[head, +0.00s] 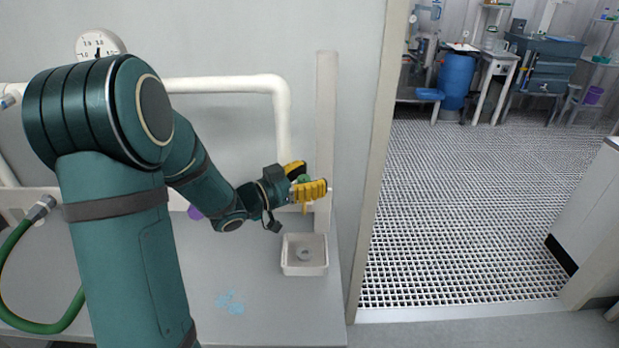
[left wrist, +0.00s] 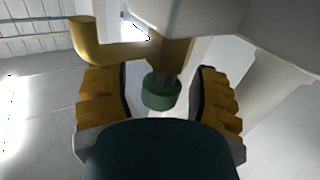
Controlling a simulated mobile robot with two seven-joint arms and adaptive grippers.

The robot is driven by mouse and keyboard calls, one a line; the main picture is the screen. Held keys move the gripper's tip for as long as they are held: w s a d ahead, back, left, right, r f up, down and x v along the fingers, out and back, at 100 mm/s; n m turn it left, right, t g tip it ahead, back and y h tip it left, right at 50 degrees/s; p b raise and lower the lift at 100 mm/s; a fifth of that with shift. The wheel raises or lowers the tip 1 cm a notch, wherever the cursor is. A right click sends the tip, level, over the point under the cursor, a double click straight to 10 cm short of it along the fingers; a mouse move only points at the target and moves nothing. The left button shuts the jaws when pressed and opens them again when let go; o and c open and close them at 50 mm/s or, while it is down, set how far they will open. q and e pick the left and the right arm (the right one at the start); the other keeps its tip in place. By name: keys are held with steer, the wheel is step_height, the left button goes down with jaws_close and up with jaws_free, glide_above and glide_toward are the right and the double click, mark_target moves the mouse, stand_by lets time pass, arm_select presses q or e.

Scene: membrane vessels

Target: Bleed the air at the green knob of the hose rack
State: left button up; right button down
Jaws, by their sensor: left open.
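The green knob (left wrist: 162,92) sits at the end of a brass fitting (left wrist: 172,60) in the left wrist view. In the head view the knob (head: 304,178) shows as a small bit of green between my left fingers. My left gripper (head: 309,179) has yellow fingers and is open. In the left wrist view its two fingers (left wrist: 163,100) stand on either side of the knob, with a gap on both sides. The hose rack's white pipe (head: 230,84) runs along the wall and bends down behind my gripper. My right gripper is not in view.
A small white tray (head: 304,268) stands on the grey bench (head: 265,315) below the gripper. A green hose (head: 28,325) hangs at the left, and a round gauge (head: 98,42) is on the wall. A doorway at the right opens onto a grated floor (head: 470,210).

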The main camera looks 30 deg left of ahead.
arm_select(q)
steer(key=v, duration=1.2)
stand_by(0.4)
